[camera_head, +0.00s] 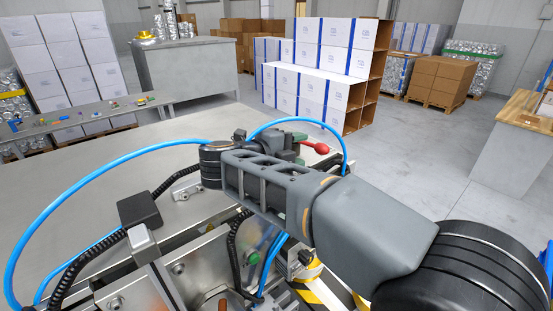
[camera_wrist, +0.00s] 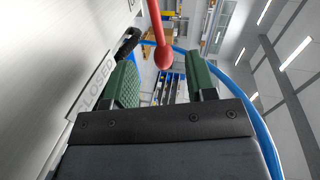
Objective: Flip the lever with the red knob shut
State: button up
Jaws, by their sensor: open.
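The red knob (camera_head: 318,148) shows in the head view just beyond the end of my arm. In the wrist view the red knob (camera_wrist: 163,58) hangs at the end of a red lever rod (camera_wrist: 155,18) that comes down from the top edge. My gripper (camera_wrist: 162,75) is open, with one green-padded finger on each side of the knob in this view. Nothing is seen gripped, and I cannot tell how deep the knob lies between the fingers. A label reading CLOSED (camera_wrist: 96,88) is on the pale surface at the left. My arm hides the lever's base in the head view.
A metal table (camera_head: 80,195) spreads to the left of the machine. Blue hoses (camera_head: 100,165) loop around my arm. Metal fixture parts (camera_head: 140,285) stand close below it. White boxes (camera_head: 318,60) stand far back, with open floor in front.

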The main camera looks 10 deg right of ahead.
jog(key=shift+b+v, duration=0.55)
jog(key=shift+v, duration=2.55)
